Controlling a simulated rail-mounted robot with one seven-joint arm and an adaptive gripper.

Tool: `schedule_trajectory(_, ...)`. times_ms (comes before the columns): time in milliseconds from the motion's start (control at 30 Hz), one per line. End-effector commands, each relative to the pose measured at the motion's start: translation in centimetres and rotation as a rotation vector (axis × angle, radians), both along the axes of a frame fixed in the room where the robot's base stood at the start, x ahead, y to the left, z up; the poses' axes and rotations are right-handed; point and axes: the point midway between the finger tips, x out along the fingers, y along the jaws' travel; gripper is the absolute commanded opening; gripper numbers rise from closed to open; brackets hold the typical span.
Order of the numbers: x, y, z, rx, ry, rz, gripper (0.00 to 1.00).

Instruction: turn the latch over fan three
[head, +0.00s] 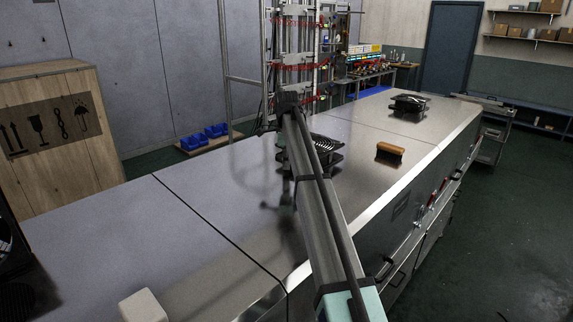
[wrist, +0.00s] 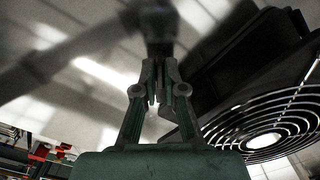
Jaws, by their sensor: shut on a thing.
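In the head view, my gripper (head: 282,158) is low at the left side of the middle fan (head: 325,158), a black unit with a round wire guard on the steel dryer top. The arm hides part of that fan. In the wrist view, my gripper (wrist: 165,88) has its fingers close together on a small dark piece, which I take to be the latch. The fingers hide most of it, so its angle cannot be told. The fan's black housing and ringed guard (wrist: 262,122) stand just right of the fingers.
The steel dryer top (head: 130,225) is mostly clear to the left. A wooden-backed brush (head: 390,151) lies right of the middle fan. Another fan (head: 410,103) is at the far end, and a black unit (head: 12,250) at the left edge. Red handles (head: 440,190) line the dryer's side.

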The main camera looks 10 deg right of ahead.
Motion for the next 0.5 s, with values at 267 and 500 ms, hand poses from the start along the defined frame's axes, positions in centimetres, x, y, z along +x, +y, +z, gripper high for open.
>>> schedule_trajectory(267,-0.13,0.05,-0.12,0.0,0.001,0.262,0.0)
schedule_trajectory(500,-0.21,0.03,-0.12,0.0,0.001,0.489,0.0)
